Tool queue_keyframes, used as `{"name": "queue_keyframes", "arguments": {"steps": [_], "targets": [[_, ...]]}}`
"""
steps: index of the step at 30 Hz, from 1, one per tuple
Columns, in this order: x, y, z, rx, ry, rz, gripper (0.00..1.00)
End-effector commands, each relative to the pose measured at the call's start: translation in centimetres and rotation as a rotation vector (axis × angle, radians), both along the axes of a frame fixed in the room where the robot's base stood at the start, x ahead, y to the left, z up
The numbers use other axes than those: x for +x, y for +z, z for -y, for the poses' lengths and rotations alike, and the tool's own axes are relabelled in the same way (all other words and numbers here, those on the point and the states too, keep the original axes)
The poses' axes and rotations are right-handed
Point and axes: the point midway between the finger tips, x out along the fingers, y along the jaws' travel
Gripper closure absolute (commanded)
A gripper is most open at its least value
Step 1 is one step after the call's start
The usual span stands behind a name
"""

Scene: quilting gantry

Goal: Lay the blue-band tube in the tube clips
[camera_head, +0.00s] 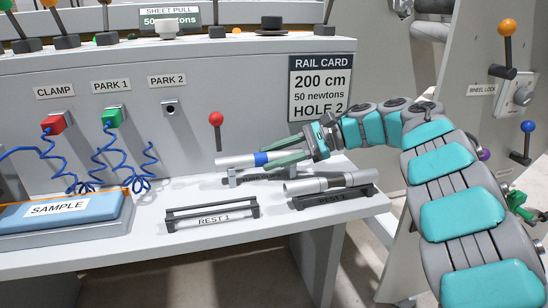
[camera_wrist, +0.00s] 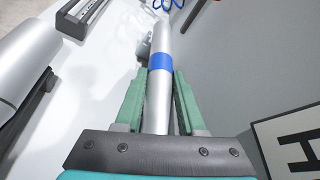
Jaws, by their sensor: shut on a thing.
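The blue-band tube (camera_head: 236,161) is a silver cylinder with a blue band round it. My gripper (camera_head: 276,160) is shut on it near the band, and the tube lies roughly level, its far end pointing left. In the wrist view the tube (camera_wrist: 159,103) runs forward between the green fingers of my gripper (camera_wrist: 162,80). A grey bracket, seemingly the tube clips (camera_head: 258,180), stands on the bench just below the tube. A small part of the clips (camera_wrist: 144,47) shows beside the tube in the wrist view. I cannot tell whether tube and clips touch.
The rest marked REST 1 (camera_head: 212,213) is empty at the front. Another silver tube (camera_head: 328,183) lies on a second black rest (camera_head: 335,197) to its right. A red-knobbed lever (camera_head: 216,118) stands behind the tube. The blue SAMPLE pad (camera_head: 60,209) and coiled blue cords (camera_head: 110,160) are left.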

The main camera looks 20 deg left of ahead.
Motion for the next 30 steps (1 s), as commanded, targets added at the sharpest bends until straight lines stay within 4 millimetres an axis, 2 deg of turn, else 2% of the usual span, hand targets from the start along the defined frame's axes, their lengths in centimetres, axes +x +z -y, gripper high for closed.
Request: {"name": "queue_keyframes", "arguments": {"steps": [23, 24, 30], "targets": [[0.0, -1.1, 0.0, -0.006, 0.0, -0.003, 1.0], [0.0, -1.1, 0.0, -0.006, 0.0, -0.003, 0.58], [0.0, -1.1, 0.0, -0.007, -0.001, -0.004, 0.36]]}}
